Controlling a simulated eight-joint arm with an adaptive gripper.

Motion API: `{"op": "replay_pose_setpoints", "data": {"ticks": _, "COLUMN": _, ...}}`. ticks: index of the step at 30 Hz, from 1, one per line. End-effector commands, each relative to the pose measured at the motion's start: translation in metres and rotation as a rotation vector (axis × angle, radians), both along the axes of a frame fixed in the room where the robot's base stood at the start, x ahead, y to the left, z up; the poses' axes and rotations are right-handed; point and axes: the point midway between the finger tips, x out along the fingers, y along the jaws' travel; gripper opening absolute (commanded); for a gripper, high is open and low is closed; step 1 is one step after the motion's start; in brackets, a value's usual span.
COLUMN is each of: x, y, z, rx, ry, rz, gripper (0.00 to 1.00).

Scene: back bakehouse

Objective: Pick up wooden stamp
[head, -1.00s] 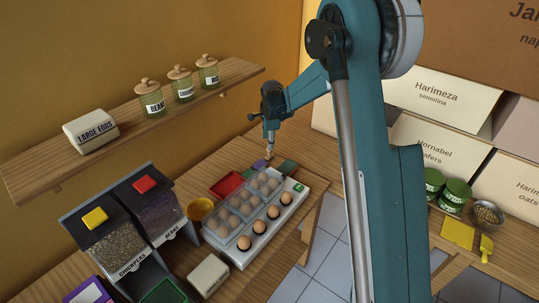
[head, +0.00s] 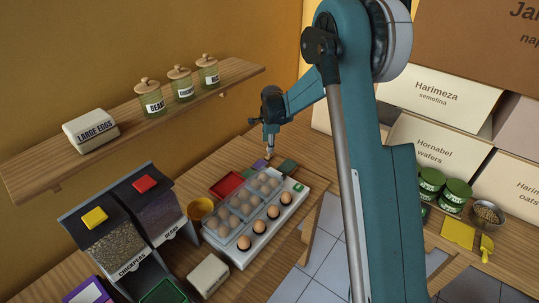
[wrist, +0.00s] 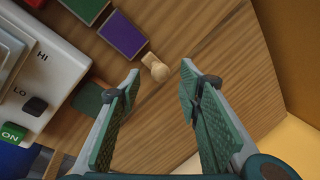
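The wooden stamp (wrist: 155,67) is a small pale wooden piece with a rounded knob. In the wrist view it stands on the wooden counter between my fingertips, nearer the left one, with clear space on the right. My gripper (wrist: 161,71) is open, its two green-padded fingers spread either side of the stamp; I cannot tell its height above the counter. In the head view my gripper (head: 269,150) points down at the counter's far end, and the stamp is too small there to make out clearly.
A purple pad (wrist: 123,36) lies close beside the stamp, with a green pad (wrist: 86,6) beyond it. A white egg appliance (head: 261,227) with eggs and a red tray (head: 227,184) are nearby. The counter right of the stamp is bare up to its edge.

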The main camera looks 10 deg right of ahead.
Motion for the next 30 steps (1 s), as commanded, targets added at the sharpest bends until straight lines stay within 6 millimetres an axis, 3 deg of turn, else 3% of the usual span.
{"op": "replay_pose_setpoints", "data": {"ticks": 8, "x": 0.002, "y": -0.001, "z": -0.006, "rx": 0.0, "ry": 0.0, "rz": 0.0, "gripper": 0.36}}
{"op": "replay_pose_setpoints", "data": {"ticks": 21, "x": 0.013, "y": -0.003, "z": -0.046, "rx": 0.0, "ry": 0.0, "rz": 0.0, "gripper": 0.36}}
{"op": "replay_pose_setpoints", "data": {"ticks": 30, "x": 0.013, "y": -0.003, "z": -0.05, "rx": 0.0, "ry": 0.0, "rz": 0.0, "gripper": 0.36}}
